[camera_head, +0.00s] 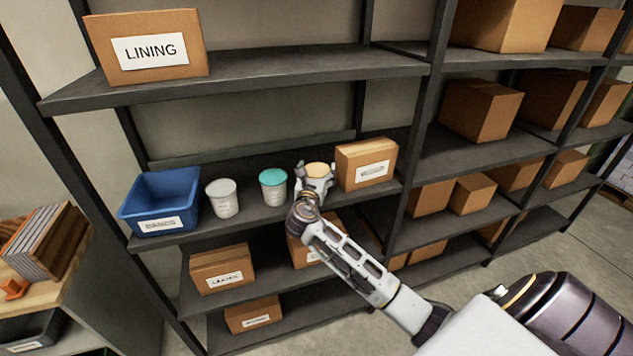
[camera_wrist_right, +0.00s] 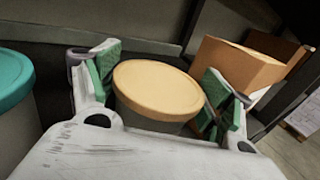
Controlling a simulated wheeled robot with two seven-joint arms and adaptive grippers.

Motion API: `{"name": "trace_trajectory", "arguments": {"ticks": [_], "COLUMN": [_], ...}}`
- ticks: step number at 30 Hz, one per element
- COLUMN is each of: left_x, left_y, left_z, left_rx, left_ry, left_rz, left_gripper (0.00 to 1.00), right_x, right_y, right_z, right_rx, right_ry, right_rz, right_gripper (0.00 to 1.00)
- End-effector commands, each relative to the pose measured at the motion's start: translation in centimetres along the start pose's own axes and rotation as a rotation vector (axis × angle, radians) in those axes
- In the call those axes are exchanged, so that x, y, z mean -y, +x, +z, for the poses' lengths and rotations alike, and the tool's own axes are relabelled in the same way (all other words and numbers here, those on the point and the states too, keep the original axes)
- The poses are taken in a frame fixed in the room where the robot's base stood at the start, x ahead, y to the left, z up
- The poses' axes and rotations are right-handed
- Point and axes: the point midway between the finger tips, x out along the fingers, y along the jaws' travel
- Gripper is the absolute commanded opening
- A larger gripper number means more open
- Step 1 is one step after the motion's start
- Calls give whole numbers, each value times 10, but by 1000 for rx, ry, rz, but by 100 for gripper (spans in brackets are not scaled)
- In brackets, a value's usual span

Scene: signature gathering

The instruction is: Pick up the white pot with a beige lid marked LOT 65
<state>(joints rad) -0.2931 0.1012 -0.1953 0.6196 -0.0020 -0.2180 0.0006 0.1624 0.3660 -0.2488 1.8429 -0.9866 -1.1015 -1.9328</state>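The white pot with a beige lid (camera_head: 318,169) stands on the middle shelf, between a teal-lidded pot and a cardboard box. In the right wrist view its beige lid (camera_wrist_right: 157,90) fills the middle, with a little of its wall below. Its label is hidden, so I cannot read the lot number. My right gripper (camera_head: 314,181) is at the pot, with one green-padded finger on each side of it. The fingers look spread, with narrow gaps beside the lid; contact lower down is hidden. My left gripper is not in view.
The teal-lidded pot (camera_head: 273,187) and a grey-white-lidded pot (camera_head: 222,198) stand to the left, then a blue bin (camera_head: 161,204). A cardboard box (camera_head: 366,164) stands close on the right. The shelf above (camera_head: 270,75) overhangs the row.

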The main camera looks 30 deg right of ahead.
Motion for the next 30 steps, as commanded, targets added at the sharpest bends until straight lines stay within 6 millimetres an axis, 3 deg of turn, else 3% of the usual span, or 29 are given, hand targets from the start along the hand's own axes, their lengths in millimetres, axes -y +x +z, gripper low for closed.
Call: {"name": "trace_trajectory", "arguments": {"ticks": [1,8,20,30], "left_x": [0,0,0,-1], "left_y": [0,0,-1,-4], "left_z": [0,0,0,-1], "left_rx": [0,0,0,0], "left_ry": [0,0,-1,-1], "left_rz": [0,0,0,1], "left_gripper": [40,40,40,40], "right_x": [0,0,0,0], "right_y": [0,0,0,0], "right_z": [0,2,8,49], "right_rx": [0,3,4,5], "right_ry": [0,1,2,4], "right_rz": [0,0,0,0], "right_gripper": [67,40,40,40]}}
